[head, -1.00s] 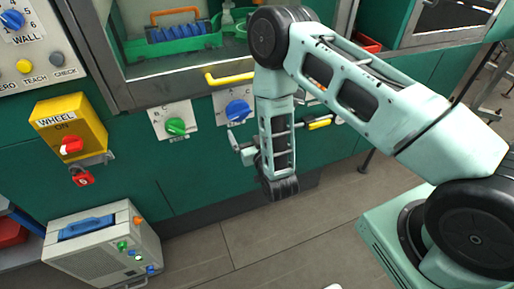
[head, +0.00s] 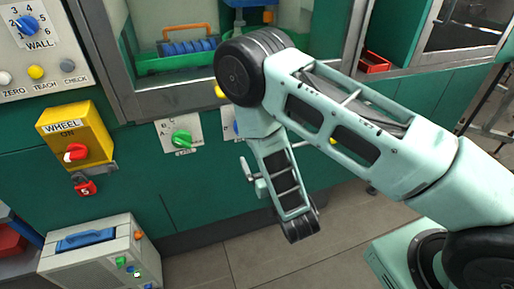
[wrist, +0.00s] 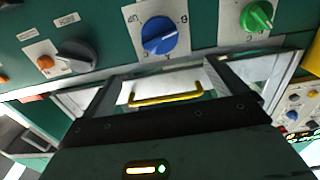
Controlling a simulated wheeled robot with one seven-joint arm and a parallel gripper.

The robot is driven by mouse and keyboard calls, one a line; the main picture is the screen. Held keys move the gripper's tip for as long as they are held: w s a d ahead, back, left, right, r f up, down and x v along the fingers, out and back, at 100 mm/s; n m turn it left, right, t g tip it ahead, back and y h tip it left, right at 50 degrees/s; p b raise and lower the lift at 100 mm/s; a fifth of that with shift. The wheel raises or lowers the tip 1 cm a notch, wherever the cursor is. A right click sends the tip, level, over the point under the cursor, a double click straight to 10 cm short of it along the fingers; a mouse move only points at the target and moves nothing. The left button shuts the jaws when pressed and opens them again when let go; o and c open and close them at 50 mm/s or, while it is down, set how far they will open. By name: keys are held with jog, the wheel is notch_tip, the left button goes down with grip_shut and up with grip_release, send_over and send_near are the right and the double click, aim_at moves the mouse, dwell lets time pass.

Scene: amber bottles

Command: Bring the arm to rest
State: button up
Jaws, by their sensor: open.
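My pale green arm reaches in from the right in the head view. Its dark round elbow is in front of the cabinet window, and its forearm hangs down, slanting to the lower right in front of the green panel. My gripper (wrist: 163,75) shows in the wrist view as a dark body with a lit status strip along the bottom and a dark finger on each side. It is open, with nothing seen held. It faces the panel, and a yellow handle (wrist: 166,98) shows beyond it. I cannot clearly make out the gripper in the head view.
The green panel carries a green knob (head: 181,138), a blue knob (wrist: 160,36) and a yellow WHEEL switch box (head: 76,146) with a red padlock (head: 85,187). A grey instrument case (head: 100,255) stands at the lower left. A red tray (head: 375,63) is at the right. Floor shows below.

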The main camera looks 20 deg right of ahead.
jog(key=w+a+r+m+g+y, duration=0.1)
jog(key=a+r+g, duration=0.1)
jog(key=a+g, duration=0.4)
jog(key=s+a+r+n+g+y, duration=0.3)
jog(key=s+a+r+g, duration=0.2)
jog(key=s+a+r, duration=0.15)
jog(key=s+d+r+n+g+h, duration=0.1)
jog(key=s+d+r+n+g, duration=0.1)
jog(key=s, duration=0.4)
jog(key=s+d+r+n+g+h, duration=0.1)
jog(key=s+d+r+g, duration=0.1)
jog(key=s+r, duration=0.2)
jog(key=s+d+r+n+g+h, duration=0.1)
jog(key=s+d+r+n+g, duration=0.1)
jog(key=s, duration=0.8)
jog(key=shift+d+r+n+g, duration=0.15)
jog(key=shift+r+n+g, duration=0.15)
jog(key=shift+r+g, duration=0.3)
jog(key=shift+s+r, duration=0.1)
dwell(0.8)
